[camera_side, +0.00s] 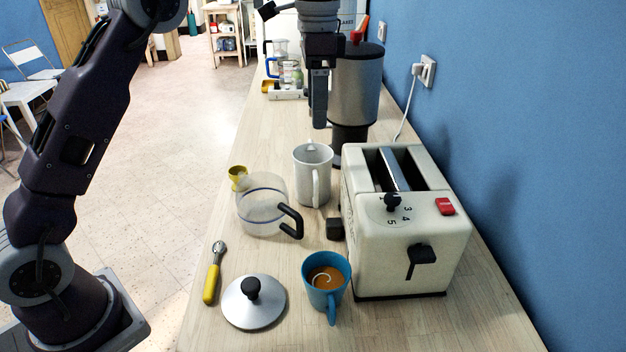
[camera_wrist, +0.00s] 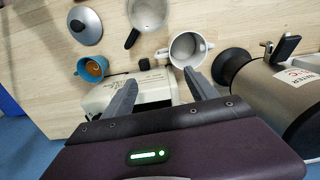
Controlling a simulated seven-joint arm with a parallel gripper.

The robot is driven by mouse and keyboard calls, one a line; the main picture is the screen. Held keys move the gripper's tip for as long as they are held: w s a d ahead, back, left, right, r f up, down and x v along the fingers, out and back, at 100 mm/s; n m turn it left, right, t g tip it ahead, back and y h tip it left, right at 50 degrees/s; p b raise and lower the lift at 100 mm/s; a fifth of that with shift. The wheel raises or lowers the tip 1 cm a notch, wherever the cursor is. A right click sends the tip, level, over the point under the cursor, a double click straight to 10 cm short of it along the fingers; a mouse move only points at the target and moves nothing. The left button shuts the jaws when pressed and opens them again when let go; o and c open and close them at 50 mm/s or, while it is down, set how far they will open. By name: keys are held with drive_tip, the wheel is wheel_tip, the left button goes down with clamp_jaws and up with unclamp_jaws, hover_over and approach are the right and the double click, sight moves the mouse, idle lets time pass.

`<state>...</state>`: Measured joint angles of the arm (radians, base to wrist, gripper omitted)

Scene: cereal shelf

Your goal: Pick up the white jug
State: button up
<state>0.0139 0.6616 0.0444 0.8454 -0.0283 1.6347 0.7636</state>
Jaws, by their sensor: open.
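The white jug (camera_side: 312,176) stands upright on the wooden counter, left of the toaster, with its handle toward the side camera. In the wrist view the white jug (camera_wrist: 180,53) is just beyond the tip of the right finger, and I look partly down into its mouth. My gripper (camera_side: 319,126) points down above the counter, higher than the jug's rim and apart from it in the side view. In the wrist view my gripper (camera_wrist: 161,76) has its two fingers spread with nothing held between them; part of the toaster shows behind them.
The cream toaster (camera_side: 412,240) stands close right of the jug. A silver canister appliance (camera_side: 357,85) is behind. A clear pot (camera_side: 262,212) with black handle is close left. A blue cup (camera_side: 325,299), a lid (camera_side: 253,312) and a yellow-handled tool (camera_side: 211,283) lie nearer the camera.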

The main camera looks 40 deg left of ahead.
sight(316, 192)
drive_tip(key=f, duration=2.1)
drive_tip(key=shift+w+a+f, duration=0.1)
drive_tip(key=shift+w+a, duration=0.1)
drive_tip(key=shift+a, duration=0.15)
clamp_jaws()
